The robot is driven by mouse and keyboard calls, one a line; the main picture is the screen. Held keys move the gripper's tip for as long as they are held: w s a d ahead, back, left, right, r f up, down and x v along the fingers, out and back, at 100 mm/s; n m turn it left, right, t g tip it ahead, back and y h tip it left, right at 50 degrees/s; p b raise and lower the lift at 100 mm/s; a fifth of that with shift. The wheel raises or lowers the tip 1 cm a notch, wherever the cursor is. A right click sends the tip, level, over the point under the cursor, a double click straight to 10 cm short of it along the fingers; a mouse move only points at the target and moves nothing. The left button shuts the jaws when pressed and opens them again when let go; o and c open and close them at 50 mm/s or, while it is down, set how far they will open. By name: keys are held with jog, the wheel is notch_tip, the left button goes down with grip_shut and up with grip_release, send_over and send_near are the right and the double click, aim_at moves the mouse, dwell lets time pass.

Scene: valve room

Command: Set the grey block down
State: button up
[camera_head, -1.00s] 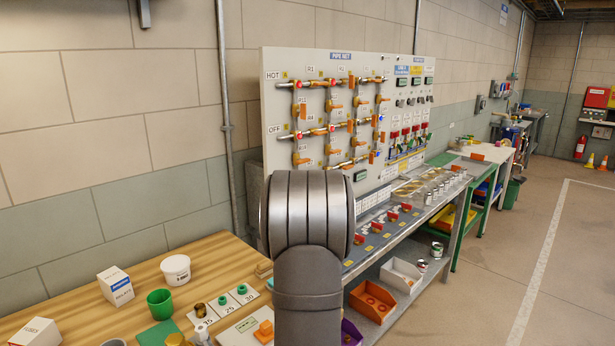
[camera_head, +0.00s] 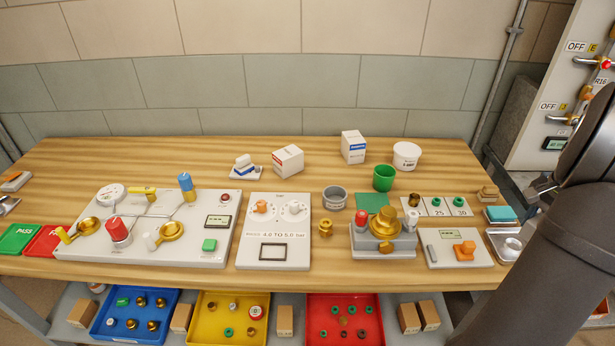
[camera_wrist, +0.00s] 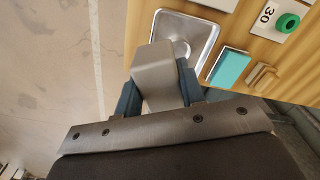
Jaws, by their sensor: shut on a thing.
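In the wrist view the grey block (camera_wrist: 154,72) is between the two blue fingers of my gripper (camera_wrist: 157,88), which is shut on it. The block overlaps the left part of a shiny metal tray (camera_wrist: 207,35) in that view; I cannot tell how high above it the block is. In the head view the metal tray (camera_head: 511,246) lies at the right end of the wooden table, empty as far as I see. My arm stands to the right of the table's end there, and the block is not clearly visible.
A teal block (camera_head: 500,214) and a small wooden stamp-like block (camera_head: 489,193) sit behind the tray. A panel with an orange knob (camera_head: 464,250) is to its left. The table's right edge is close to the tray. Several numbered cards (camera_head: 436,206) lie further back.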

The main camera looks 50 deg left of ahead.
notch_tip(320, 180, up, 6)
jog(key=shift+r, duration=0.15)
jog(key=s+a+n, duration=0.2)
jog(key=a+n, duration=0.5)
jog(key=a, duration=3.3)
jog(key=n, duration=0.5)
send_over(272, 184)
notch_tip(272, 184, down, 10)
jog(key=shift+a+r, duration=0.1)
jog(key=shift+r, duration=0.05)
jog(key=shift+f, duration=2.9)
jog(key=shift+f, duration=0.1)
